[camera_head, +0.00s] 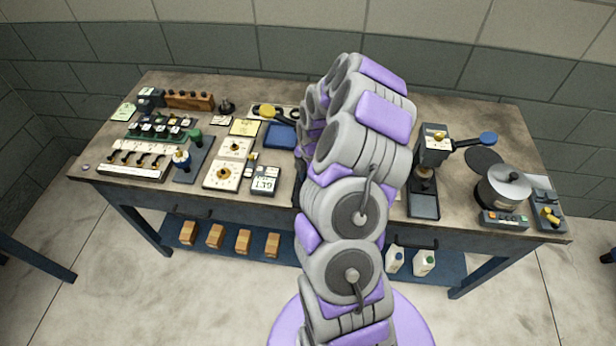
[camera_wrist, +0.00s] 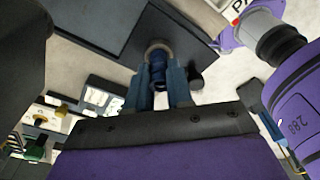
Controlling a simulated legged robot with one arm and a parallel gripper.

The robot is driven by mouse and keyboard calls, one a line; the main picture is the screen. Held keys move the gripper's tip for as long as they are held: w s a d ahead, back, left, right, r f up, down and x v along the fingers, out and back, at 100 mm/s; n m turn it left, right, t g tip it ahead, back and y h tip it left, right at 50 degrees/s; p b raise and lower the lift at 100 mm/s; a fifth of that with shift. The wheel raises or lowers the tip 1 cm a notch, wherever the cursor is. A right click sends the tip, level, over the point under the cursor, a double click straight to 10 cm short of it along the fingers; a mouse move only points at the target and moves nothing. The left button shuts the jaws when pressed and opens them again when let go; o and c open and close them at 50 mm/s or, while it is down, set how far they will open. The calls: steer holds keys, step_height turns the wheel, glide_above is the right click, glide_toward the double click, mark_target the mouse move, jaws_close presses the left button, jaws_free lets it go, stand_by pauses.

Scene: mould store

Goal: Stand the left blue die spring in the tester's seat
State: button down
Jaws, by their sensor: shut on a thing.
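In the wrist view, my gripper (camera_wrist: 160,82) has its two blue-grey fingers shut on a blue die spring (camera_wrist: 157,58), gripped between them. A grey-beige ring shows at the spring's far end; I cannot tell whether the spring touches it. In the head view my arm hides the gripper and the spring. The likely tester (camera_head: 436,146) is a dark upright press on the right of the bench, with a lever ending in a blue knob. Its seat is not clear, and no second blue spring can be made out.
A steel pot (camera_head: 503,187) stands right of the press. Gauges, boards and knobbed fixtures crowd the bench's left half; a blue tray (camera_head: 280,136) lies left of my arm. A short dark cylinder (camera_wrist: 195,79) is close beside the right finger. Wooden blocks (camera_head: 243,241) sit on the lower shelf.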

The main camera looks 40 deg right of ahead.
steer(key=shift+f, duration=0.5)
stand_by(0.3)
steer(key=c, duration=0.5)
jaws_free()
steer(key=shift+r, duration=0.15)
steer(key=shift+r+p, duration=0.75)
steer(key=shift+r, duration=2.9)
steer(key=shift+a, duration=0.1)
